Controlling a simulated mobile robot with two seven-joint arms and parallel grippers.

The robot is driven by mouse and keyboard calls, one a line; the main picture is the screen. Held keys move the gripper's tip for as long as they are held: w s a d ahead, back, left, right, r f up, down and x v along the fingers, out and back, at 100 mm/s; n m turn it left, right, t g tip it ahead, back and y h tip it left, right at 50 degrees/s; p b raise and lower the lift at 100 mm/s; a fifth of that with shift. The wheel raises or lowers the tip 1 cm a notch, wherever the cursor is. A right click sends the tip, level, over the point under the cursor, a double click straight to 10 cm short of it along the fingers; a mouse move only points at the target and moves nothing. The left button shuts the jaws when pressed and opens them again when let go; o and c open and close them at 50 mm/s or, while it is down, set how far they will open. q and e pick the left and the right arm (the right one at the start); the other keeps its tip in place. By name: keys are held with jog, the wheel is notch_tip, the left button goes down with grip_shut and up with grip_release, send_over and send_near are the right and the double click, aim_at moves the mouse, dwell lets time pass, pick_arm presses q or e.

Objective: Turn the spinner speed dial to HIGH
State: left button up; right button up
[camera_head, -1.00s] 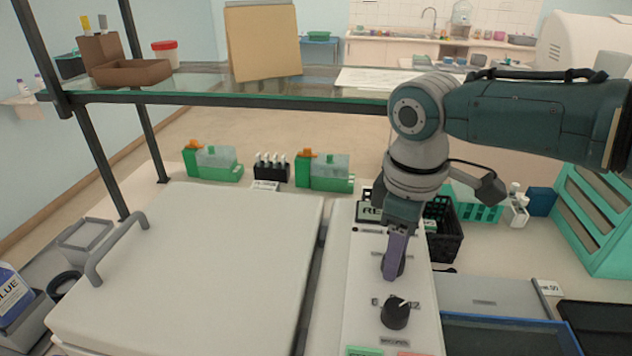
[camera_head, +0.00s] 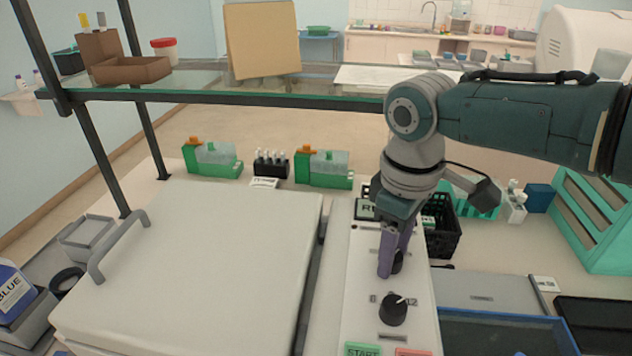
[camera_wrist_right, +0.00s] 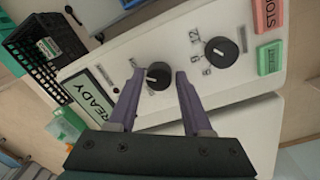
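The spinner's control panel (camera_head: 361,290) carries two black dials. My right gripper (camera_head: 392,270) points down at the far dial (camera_head: 399,262), which its purple fingers partly hide in the head view. In the right wrist view, the open fingers of the gripper (camera_wrist_right: 158,74) stand on either side of that dial (camera_wrist_right: 158,77), with small gaps showing. The dial's white pointer mark shows, but its scale labels are too small or covered to read. The near dial (camera_head: 393,310) has numbers around it, including 12, and stands free. My left gripper is not in view.
The display reading READY (camera_wrist_right: 93,97) is behind the far dial. A green START button (camera_wrist_right: 270,58) and a red STOP button (camera_wrist_right: 268,13) are at the panel's near end. A large white lid (camera_head: 190,270) lies left, a black basket (camera_head: 443,235) right, and a glass shelf (camera_head: 230,90) above.

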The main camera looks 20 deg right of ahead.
jog(key=o, duration=0.3)
jog(key=shift+r, duration=0.3)
notch_tip(320, 180, up, 9)
jog(key=shift+a+r, duration=0.15)
jog(key=shift+a, duration=0.05)
jog(key=shift+s, duration=0.1)
